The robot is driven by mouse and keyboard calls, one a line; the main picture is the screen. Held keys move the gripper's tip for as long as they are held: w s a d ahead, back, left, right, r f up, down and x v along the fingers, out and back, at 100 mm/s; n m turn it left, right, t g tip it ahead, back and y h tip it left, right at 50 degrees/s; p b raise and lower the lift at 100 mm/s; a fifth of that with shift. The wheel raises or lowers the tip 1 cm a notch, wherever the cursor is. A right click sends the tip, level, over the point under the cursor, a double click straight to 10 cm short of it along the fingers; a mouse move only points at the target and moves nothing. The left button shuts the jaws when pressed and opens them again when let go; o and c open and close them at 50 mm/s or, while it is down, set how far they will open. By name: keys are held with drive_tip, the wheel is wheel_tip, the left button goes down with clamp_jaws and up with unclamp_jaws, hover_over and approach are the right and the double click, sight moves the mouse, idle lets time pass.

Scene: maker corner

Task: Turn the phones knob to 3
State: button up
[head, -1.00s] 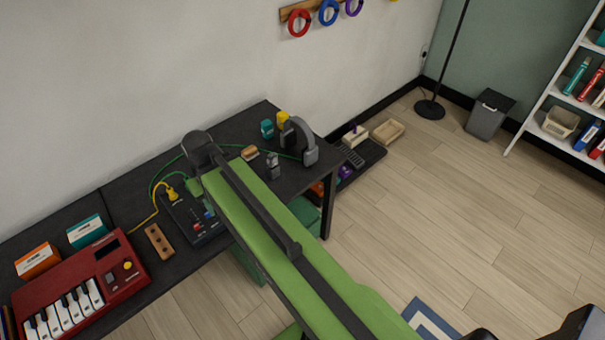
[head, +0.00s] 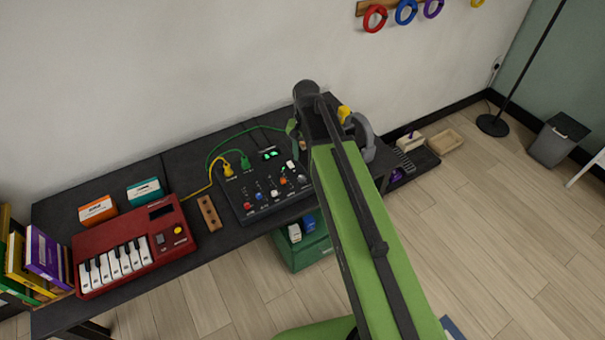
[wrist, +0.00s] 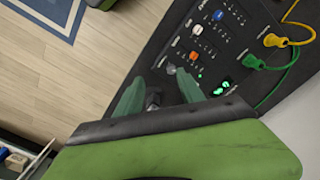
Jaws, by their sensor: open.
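The black mixer (head: 238,204) lies on the dark desk, its face carrying several coloured knobs. A grey knob (head: 302,180) sits near its right end and also shows in the wrist view (wrist: 171,69). An orange knob (head: 284,181) is beside it. The labels are too small to read, so I cannot tell which knob is phones or where it points. My gripper (wrist: 161,77) is open, its green fingers spread near the grey knob, with nothing seen between the tips. In the head view my arm hides most of the gripper.
Yellow (head: 228,170) and green (head: 245,161) cable plugs stand at the mixer's back edge. A wooden block (head: 209,213) and a red keyboard (head: 95,245) lie to the left. Grey headphones (head: 364,135) stand behind my arm, on the right.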

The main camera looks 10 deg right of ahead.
drive_tip(key=m, duration=0.2)
hover_over(302, 177)
drive_tip(key=shift+m, duration=0.3)
wheel_tip(302, 177, down, 17)
drive_tip(key=b, duration=1.7)
drive_tip(key=shift+r, duration=0.1)
clamp_jaws()
